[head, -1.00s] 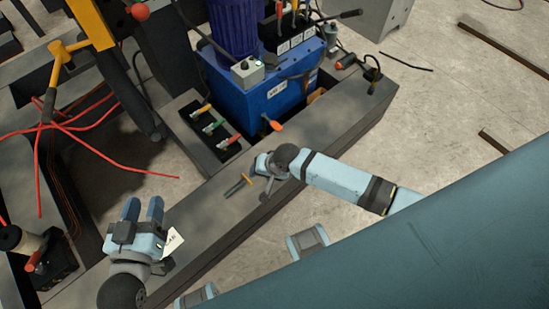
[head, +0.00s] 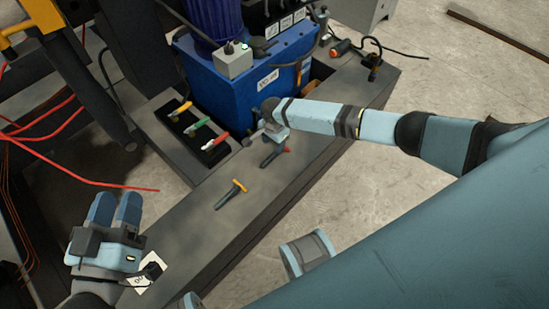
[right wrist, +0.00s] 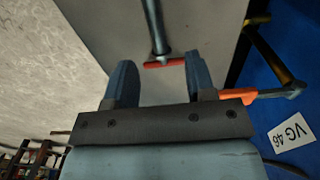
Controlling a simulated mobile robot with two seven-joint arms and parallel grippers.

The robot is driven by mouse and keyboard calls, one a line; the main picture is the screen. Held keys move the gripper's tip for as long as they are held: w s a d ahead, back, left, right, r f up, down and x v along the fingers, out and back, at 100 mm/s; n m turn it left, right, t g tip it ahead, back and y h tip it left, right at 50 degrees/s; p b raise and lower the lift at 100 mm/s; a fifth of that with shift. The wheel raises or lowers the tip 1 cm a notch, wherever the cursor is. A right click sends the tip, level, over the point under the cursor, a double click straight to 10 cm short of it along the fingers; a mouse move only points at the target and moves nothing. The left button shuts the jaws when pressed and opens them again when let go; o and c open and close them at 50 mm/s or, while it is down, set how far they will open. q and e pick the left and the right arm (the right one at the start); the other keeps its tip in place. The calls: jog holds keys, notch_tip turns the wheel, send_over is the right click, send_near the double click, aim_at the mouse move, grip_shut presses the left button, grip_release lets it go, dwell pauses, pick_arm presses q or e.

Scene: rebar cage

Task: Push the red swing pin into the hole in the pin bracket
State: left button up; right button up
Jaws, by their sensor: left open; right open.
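A red crossbar on a grey shaft (right wrist: 164,62), which looks like the red swing pin, shows between and just beyond the fingertips in the right wrist view. In the head view its red end (head: 287,150) shows beside my right gripper (head: 274,133), over the dark beam. My right gripper (right wrist: 160,72) is open, its fingers apart on either side of the crossbar; whether they touch it I cannot tell. My left gripper (head: 116,208) is open and empty at the lower left, its fingers pointing up the picture. I cannot make out the pin bracket or its hole.
A yellow T-handled pin (head: 236,190) lies on the dark beam (head: 215,225). The blue unit (head: 260,85) stands behind, with several coloured levers (head: 197,128) at its left. Red cables (head: 60,155) hang at the left. A white tag (head: 150,275) is beside my left gripper.

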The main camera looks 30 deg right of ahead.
aim_at(273, 156)
jog(key=f+b, duration=0.2)
jog(key=f, duration=0.1)
jog(key=f+b, duration=0.1)
jog(key=f, duration=0.2)
jog(key=shift+s+d+b, duration=0.15)
jog(key=shift+d+b, duration=0.05)
jog(key=shift+b, duration=0.15)
jog(key=shift+f, duration=0.35)
pick_arm(q)
jog(key=shift+m+g, duration=0.5)
jog(key=shift+g, duration=0.4)
jog(key=f, duration=0.5)
jog(key=shift+w+f, duration=0.15)
jog(key=shift+w, duration=0.05)
pick_arm(e)
grip_shut()
